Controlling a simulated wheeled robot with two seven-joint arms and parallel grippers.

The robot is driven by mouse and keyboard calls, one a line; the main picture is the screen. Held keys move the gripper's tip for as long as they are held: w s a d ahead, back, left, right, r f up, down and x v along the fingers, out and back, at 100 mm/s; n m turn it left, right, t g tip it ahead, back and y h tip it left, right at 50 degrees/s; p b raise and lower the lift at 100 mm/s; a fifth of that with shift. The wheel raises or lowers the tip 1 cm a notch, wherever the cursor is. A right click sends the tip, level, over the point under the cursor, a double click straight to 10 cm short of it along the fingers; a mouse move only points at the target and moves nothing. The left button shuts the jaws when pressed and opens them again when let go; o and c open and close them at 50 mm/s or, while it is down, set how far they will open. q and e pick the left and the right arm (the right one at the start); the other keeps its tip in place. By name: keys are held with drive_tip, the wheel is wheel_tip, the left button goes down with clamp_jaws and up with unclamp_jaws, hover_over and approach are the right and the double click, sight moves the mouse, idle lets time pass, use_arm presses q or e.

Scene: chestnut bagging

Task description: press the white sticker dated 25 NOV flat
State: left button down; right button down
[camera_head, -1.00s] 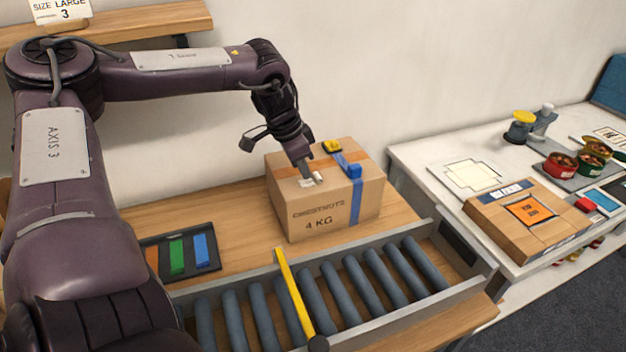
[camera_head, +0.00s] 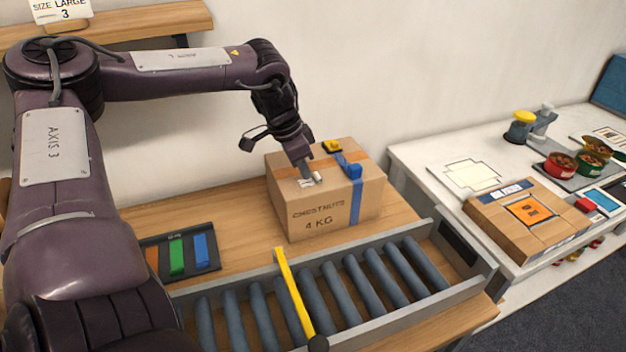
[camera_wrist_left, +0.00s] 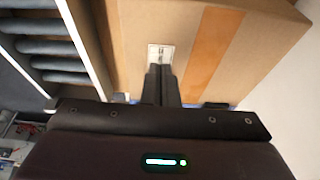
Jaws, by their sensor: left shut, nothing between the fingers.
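The white sticker (camera_wrist_left: 160,53) lies on the top of the cardboard box (camera_head: 305,224) marked CHESTNUTS 4 KG. It also shows in the head view (camera_head: 305,183), small and partly covered by the gripper. Its date is too small to read. My left gripper (camera_head: 313,180) points down at the box top, right at the sticker. In the left wrist view its fingers (camera_wrist_left: 161,72) are together, empty, with their tips at the sticker's near edge. I cannot tell whether the tips press on it. My right gripper is not in view.
An orange band, a blue strap (camera_head: 356,195) and a yellow piece (camera_head: 332,146) are on the box. A roller conveyor (camera_head: 370,275) with a yellow bar (camera_head: 292,295) runs in front. A tray of coloured strips (camera_head: 178,253) lies left. A white side table (camera_head: 420,155) stands right.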

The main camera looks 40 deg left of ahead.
use_arm(q)
drive_tip(key=shift+f+b, duration=0.65)
drive_tip(key=shift+f, duration=0.1)
drive_tip(key=shift+s+f, duration=0.15)
idle(1.8)
drive_tip(key=shift+r+p, duration=0.35)
drive_tip(key=shift+r, duration=0.45)
drive_tip(key=shift+r+p, duration=1.7)
drive_tip(key=shift+r, duration=1.15)
